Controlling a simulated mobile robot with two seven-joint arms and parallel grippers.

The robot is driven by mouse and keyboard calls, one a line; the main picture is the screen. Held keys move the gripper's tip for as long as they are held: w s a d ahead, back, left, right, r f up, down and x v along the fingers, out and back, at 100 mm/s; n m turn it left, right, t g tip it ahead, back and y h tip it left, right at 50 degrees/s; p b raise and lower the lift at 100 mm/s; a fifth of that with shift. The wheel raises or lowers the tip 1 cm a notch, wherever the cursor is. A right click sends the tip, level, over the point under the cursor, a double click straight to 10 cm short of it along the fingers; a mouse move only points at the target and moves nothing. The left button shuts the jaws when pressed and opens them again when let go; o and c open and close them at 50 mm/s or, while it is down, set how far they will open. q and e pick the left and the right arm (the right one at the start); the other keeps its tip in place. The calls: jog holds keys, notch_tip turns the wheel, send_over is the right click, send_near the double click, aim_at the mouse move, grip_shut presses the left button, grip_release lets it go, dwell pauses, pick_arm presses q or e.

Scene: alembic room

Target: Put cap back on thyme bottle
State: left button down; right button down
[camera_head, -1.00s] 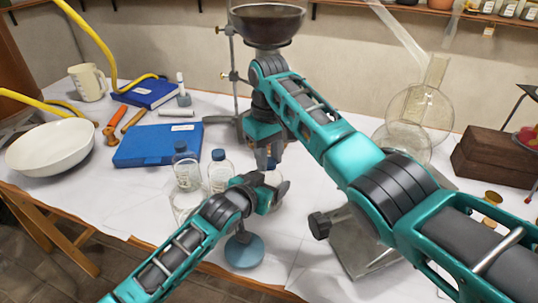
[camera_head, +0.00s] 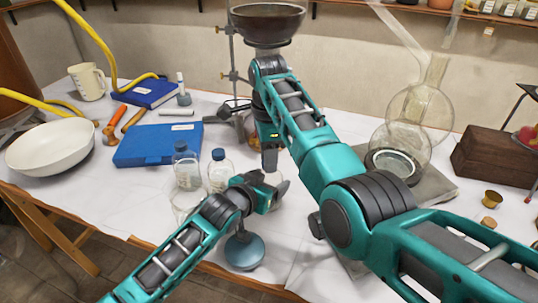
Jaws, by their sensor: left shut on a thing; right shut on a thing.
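My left gripper (camera_head: 272,190) is shut around a small clear bottle (camera_head: 272,178), apparently the thyme bottle, near the front middle of the table. Its fingers hide most of the bottle, and no label shows. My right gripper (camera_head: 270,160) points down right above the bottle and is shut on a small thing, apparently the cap. The fingers hide it, and I cannot tell whether it touches the bottle's neck.
Two blue-capped bottles (camera_head: 187,168) (camera_head: 220,172) stand just left of my grippers. A blue case (camera_head: 155,145) and a white bowl (camera_head: 50,147) lie further left. A glass flask (camera_head: 425,105), a wooden box (camera_head: 490,157) and a small brass cup (camera_head: 492,199) are at the right.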

jog(key=shift+m, duration=0.5)
jog(key=c, duration=0.8)
grip_release()
jog(key=shift+r, duration=2.3)
jog(key=shift+c, duration=0.2)
